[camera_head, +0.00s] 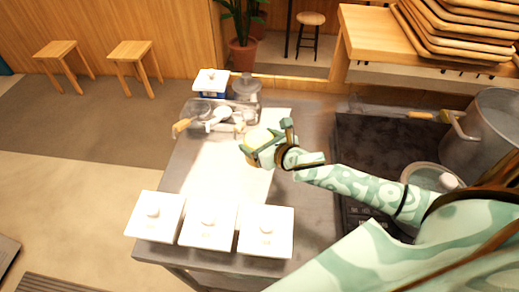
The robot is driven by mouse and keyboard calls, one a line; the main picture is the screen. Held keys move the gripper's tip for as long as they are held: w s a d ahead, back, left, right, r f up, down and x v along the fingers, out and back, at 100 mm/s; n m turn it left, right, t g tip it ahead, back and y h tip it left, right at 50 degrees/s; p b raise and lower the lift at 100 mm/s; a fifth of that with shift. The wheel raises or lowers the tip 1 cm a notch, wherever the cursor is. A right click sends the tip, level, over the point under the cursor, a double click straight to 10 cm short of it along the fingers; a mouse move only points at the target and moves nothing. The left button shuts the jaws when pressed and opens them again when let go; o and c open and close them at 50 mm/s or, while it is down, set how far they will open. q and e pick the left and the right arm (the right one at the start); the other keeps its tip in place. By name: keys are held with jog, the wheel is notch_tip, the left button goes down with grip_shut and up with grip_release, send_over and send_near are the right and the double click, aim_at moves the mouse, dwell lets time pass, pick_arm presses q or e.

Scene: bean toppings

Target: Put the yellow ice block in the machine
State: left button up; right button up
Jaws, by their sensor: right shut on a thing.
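My right gripper (264,145) is over the metal counter, toward its far side, and is shut on the yellow ice block (254,136). Only a pale yellow part of the block shows; the fingers hide the rest. A small blue and white machine (211,84) stands at the far left corner of the counter, beyond the gripper and to its left. The gripper and block are apart from it. My left gripper is not in view.
A clear tray (212,117) with utensils and a glass jar (246,87) stand before and beside the machine. Pots (486,130) stand at the right. The white mat (214,172) has free room.

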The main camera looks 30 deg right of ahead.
jog(key=f, duration=0.2)
jog(key=f+b, duration=0.1)
jog(key=shift+w+d+f, duration=0.1)
jog(key=shift+w+f, duration=0.1)
jog(key=shift+f, duration=0.15)
jog(key=shift+r, duration=0.1)
jog(key=o, duration=1.5)
jog(key=shift+c, duration=0.2)
